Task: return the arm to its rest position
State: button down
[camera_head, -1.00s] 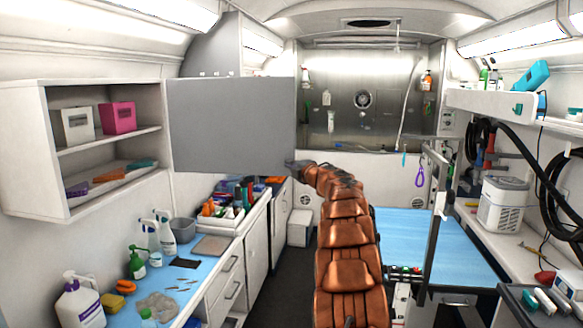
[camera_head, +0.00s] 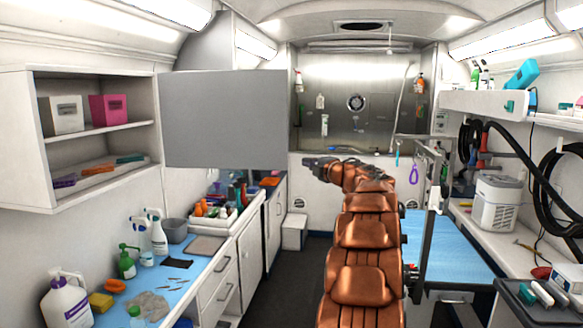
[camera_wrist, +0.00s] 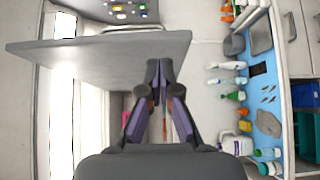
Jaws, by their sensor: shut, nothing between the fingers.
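My copper-coloured arm (camera_head: 362,235) rises from the bottom of the head view, and its upper end bends to the left. My gripper (camera_head: 308,162) points left and is shut and empty, just right of the open grey cabinet door (camera_head: 222,118). A narrow gap shows between the fingertips and the door's free edge in the head view. In the wrist view my gripper (camera_wrist: 159,70) has its fingertips together, overlapping the lower edge of the grey door (camera_wrist: 90,50). I cannot tell the depth between them there.
The open wall cabinet (camera_head: 100,131) holds a white box and a pink box (camera_head: 108,109). Spray bottles stand on the blue-topped left counter (camera_head: 196,262). A blue grooming table (camera_head: 450,248) with a dark post (camera_head: 430,220) stands right of my arm. The aisle floor (camera_head: 290,275) is clear.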

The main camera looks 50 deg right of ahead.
jog(key=shift+s, duration=0.25)
